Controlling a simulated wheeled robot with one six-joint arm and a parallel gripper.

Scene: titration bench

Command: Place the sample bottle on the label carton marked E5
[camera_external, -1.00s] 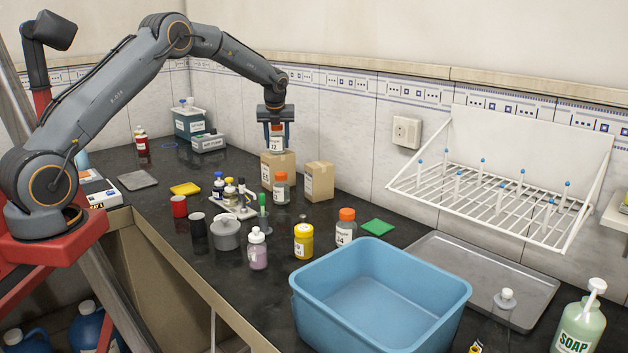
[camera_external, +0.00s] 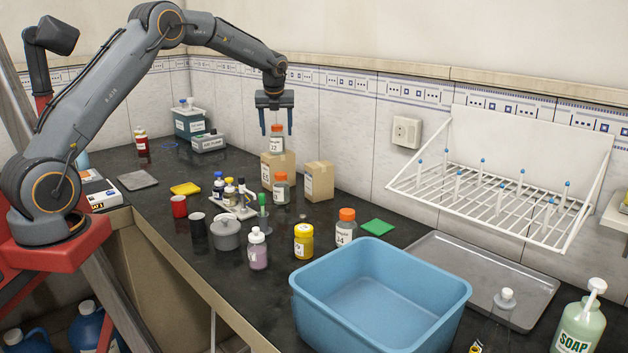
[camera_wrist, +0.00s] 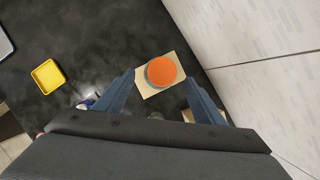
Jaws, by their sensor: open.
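A sample bottle (camera_external: 277,138) with an orange cap and a white label stands upright on a brown label carton (camera_external: 279,168). The carton's label seems to read E5, though it is small. In the wrist view the bottle's orange cap (camera_wrist: 161,70) shows over the carton's pale top (camera_wrist: 147,90). My gripper (camera_external: 276,131) is open, its fingers up and apart above the bottle, not touching it. In the wrist view my open fingers (camera_wrist: 160,77) lie either side of the cap.
A second carton (camera_external: 319,181) stands to the right, and another orange-capped bottle (camera_external: 281,188) stands in front. A blue basin (camera_external: 380,295) fills the near bench. The tiled wall (camera_external: 347,130) is close behind the cartons.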

